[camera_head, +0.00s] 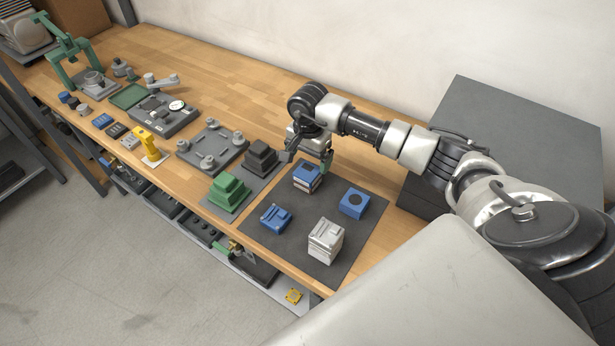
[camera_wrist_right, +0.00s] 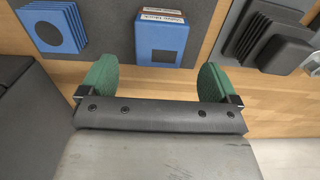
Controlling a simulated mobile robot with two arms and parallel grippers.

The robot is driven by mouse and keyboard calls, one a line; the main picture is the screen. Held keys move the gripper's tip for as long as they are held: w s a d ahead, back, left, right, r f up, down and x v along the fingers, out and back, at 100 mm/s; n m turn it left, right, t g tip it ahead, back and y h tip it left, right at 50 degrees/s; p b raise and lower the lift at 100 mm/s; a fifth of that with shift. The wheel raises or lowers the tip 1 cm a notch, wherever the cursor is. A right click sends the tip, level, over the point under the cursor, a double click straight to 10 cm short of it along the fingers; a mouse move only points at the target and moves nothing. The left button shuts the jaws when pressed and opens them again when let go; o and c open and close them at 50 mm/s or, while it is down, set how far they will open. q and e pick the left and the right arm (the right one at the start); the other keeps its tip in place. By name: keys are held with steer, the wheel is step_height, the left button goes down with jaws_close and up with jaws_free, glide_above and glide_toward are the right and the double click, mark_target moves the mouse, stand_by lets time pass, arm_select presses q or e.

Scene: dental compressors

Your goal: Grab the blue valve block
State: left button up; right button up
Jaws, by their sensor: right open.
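A blue block (camera_head: 307,177) with white label strips and a dark patch lies at the back of a dark mat (camera_head: 300,241). It also shows in the right wrist view (camera_wrist_right: 162,38), past the fingertips and roughly centred between them. My right gripper (camera_head: 308,160) is open and empty, just above and behind this block. In the right wrist view its two green fingers (camera_wrist_right: 157,80) are wide apart, with wood between them. My left gripper is not in view.
A blue finned block with a black disc (camera_head: 354,204), another blue piece (camera_head: 275,217) and a white block (camera_head: 325,238) share the mat. Green (camera_head: 226,193) and black (camera_head: 261,157) stepped blocks stand left. A large grey box (camera_head: 515,140) stands right.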

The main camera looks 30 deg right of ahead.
mark_target(307, 171)
steer(key=f, duration=0.1)
steer(key=f+b, duration=0.1)
steer(key=f, duration=0.1)
steer(key=f+b, duration=0.1)
steer(key=f, duration=0.1)
steer(key=shift+s+a, duration=0.1)
steer(key=shift+a, duration=0.15)
steer(key=shift+r, duration=0.15)
steer(key=c, duration=1.1)
